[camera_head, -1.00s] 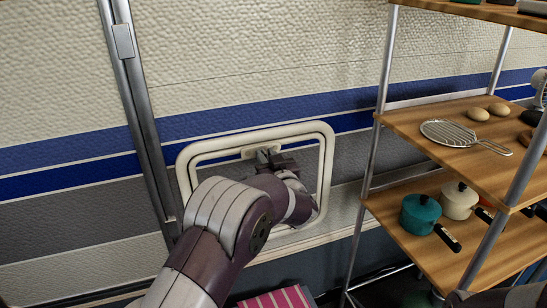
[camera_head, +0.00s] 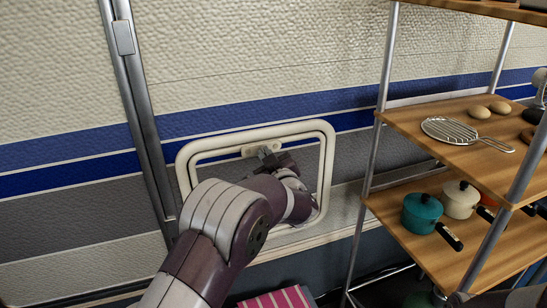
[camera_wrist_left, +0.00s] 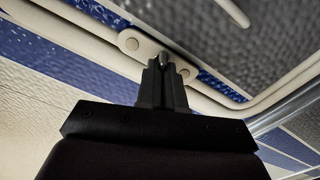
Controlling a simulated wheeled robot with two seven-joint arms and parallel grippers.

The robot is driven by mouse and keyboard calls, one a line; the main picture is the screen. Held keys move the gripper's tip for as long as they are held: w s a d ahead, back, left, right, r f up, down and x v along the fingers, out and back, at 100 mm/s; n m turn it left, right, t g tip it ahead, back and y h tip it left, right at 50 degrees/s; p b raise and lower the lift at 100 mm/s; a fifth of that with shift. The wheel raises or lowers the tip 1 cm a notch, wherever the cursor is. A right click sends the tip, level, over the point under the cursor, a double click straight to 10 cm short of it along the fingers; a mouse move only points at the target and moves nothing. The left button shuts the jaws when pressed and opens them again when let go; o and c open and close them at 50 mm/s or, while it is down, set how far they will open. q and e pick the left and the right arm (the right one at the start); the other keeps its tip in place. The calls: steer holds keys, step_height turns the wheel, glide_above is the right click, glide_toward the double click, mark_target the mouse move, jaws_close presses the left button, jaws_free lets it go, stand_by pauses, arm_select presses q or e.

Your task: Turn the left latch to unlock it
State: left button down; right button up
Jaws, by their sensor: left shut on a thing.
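The latch (camera_head: 251,150) is a small cream plate with a metal lever at the top of a cream-framed hatch (camera_head: 325,165) in the trailer wall. My left gripper (camera_head: 268,155) reaches it from below, with my forearm covering part of the hatch. In the left wrist view, the gripper (camera_wrist_left: 166,68) is shut on the latch's lever just below the latch plate (camera_wrist_left: 146,45). The fingers hide most of the lever, so its exact angle is hard to tell. My right gripper is not in view.
A metal-framed shelf rack (camera_head: 378,120) with wooden boards stands to the right, holding a strainer (camera_head: 450,130), eggs, a teal pot (camera_head: 421,211) and a cream pot (camera_head: 460,200). A pink striped item (camera_head: 277,299) lies low in front.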

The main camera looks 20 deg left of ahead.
arm_select(q)
steer(key=shift+r+n+b, duration=0.15)
steer(key=shift+n+b, duration=1.75)
steer(key=shift+n, duration=1.15)
steer(key=shift+r+n+b, duration=0.15)
steer(key=shift+n+b, duration=1.75)
steer(key=shift+n, duration=1.15)
steer(key=c, duration=1.4)
jaws_free()
steer(key=shift+o, duration=0.7)
steer(key=p+v, duration=0.3)
steer(key=v, duration=0.9)
steer(key=shift+s+d+f, duration=0.2)
steer(key=shift+d, duration=0.1)
